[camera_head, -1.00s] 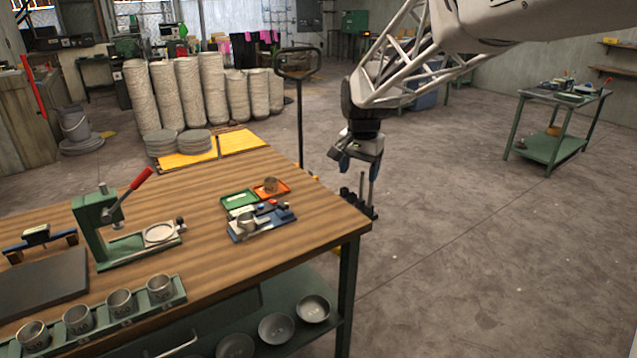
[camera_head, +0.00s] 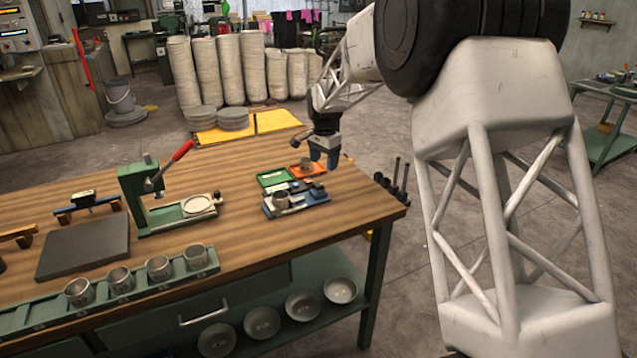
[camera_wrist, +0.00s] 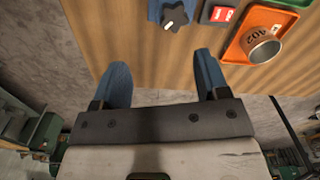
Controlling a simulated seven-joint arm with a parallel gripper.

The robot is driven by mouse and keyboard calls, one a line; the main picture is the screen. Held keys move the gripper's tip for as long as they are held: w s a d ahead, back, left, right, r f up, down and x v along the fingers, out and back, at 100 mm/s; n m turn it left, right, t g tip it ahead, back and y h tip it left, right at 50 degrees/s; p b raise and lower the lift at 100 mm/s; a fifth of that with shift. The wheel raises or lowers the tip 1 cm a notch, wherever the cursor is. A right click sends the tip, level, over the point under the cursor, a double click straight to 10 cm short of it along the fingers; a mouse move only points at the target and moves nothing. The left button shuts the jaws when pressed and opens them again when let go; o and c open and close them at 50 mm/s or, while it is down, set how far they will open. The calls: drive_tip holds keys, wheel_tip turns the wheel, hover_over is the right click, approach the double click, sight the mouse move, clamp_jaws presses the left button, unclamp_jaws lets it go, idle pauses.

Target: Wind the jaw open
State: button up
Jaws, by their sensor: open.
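A low blue fixture (camera_head: 300,208) stands on the wooden bench near its right end, with a small metal cup (camera_head: 281,201) on its left part. In the wrist view a black star-shaped knob (camera_wrist: 174,16) with a white mark sits on a blue block at the top edge. My gripper (camera_head: 325,161) hangs just beyond the fixture, near the bench's far right edge. In the wrist view its two blue fingers are apart and empty (camera_wrist: 163,76), with the knob ahead of them, not touched. The jaw itself is too small to make out.
An orange tray (camera_wrist: 236,52) holds a metal cup (camera_wrist: 262,47) marked with digits, right of my fingers in the wrist view. A red switch (camera_wrist: 221,14) is beside the knob. A green tray (camera_head: 274,178) and a green press (camera_head: 150,195) stand further left.

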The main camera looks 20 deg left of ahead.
sight(318, 184)
drive_tip(key=shift+w+a+f, duration=0.2)
drive_tip(key=shift+a+f, duration=0.15)
drive_tip(key=shift+a, duration=0.2)
drive_tip(key=shift+w+a+f, duration=0.15)
drive_tip(key=shift+a+f, duration=0.2)
drive_tip(key=shift+a, duration=0.15)
drive_tip(key=shift+f, duration=0.1)
drive_tip(key=shift+f, duration=3.85)
drive_tip(key=c, duration=0.9)
